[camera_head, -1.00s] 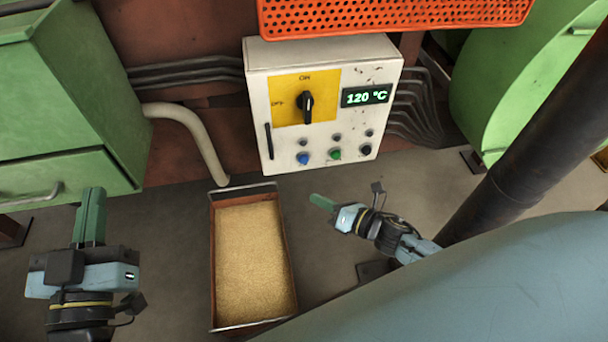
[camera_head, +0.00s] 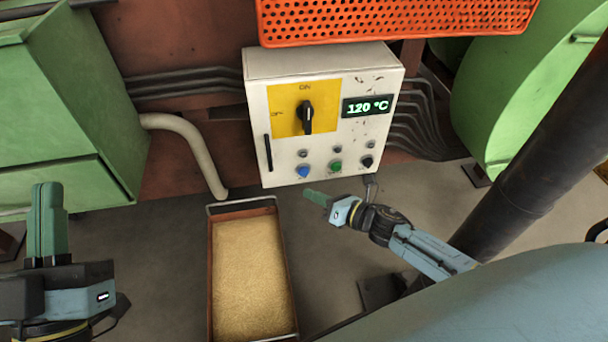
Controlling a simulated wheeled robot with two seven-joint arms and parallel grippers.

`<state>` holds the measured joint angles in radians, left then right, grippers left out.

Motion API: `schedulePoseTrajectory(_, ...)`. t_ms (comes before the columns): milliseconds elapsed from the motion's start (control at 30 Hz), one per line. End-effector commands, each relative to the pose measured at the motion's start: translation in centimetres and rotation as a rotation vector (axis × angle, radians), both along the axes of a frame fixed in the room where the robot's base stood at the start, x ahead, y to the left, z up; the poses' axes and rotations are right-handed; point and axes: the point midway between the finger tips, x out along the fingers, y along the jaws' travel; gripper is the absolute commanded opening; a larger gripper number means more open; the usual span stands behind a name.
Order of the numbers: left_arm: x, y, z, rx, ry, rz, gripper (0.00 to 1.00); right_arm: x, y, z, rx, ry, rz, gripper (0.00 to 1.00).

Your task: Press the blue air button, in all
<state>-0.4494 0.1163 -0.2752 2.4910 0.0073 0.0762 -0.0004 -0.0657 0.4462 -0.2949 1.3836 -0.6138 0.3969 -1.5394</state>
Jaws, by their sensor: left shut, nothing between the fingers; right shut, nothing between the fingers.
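The blue button (camera_head: 303,171) is at the lower left of the white control box (camera_head: 349,141), left of the green button (camera_head: 336,166) and a black button (camera_head: 367,162). My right gripper (camera_head: 307,194) is shut and empty. Its green fingertips point left and appear just below the blue button in the picture; I cannot tell how far in front of the box they are. My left gripper (camera_head: 47,190) is shut and empty at the lower left, far from the box, with its fingers pointing up in the picture.
The box has a black rotary switch (camera_head: 306,117) on a yellow plate and a display (camera_head: 368,106) reading 120 °C. An orange perforated tray (camera_head: 400,20) is above it. A tray of golden grains (camera_head: 248,275) is below. A thick dark pipe (camera_head: 530,165) stands right.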

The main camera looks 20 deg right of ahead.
Motion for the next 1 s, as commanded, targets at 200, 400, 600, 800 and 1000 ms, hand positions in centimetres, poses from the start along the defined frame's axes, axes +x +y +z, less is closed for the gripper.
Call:
schedulePoseTrajectory(200,-0.8,0.2,0.7,-0.036,-0.120,0.001,0.00,2.6,-0.6,-0.1,0.000,-0.001,0.001,0.00)
schedulePoseTrajectory(400,-1.3,0.4,1.2,-0.052,-0.175,0.001,0.00,3.5,-0.9,-0.1,0.000,0.001,0.001,0.00)
schedulePoseTrajectory(600,-1.4,0.4,1.3,-0.054,-0.185,0.002,0.00,3.6,-0.9,0.0,0.001,0.001,0.000,0.00)
schedulePoseTrajectory(800,-1.4,0.4,1.3,-0.054,-0.184,0.002,0.00,3.6,-0.9,0.0,0.001,0.001,0.000,0.00)
schedulePoseTrajectory(1000,-1.4,0.4,1.3,-0.055,-0.184,0.002,0.00,3.6,-0.9,0.0,0.001,0.001,0.000,0.00)
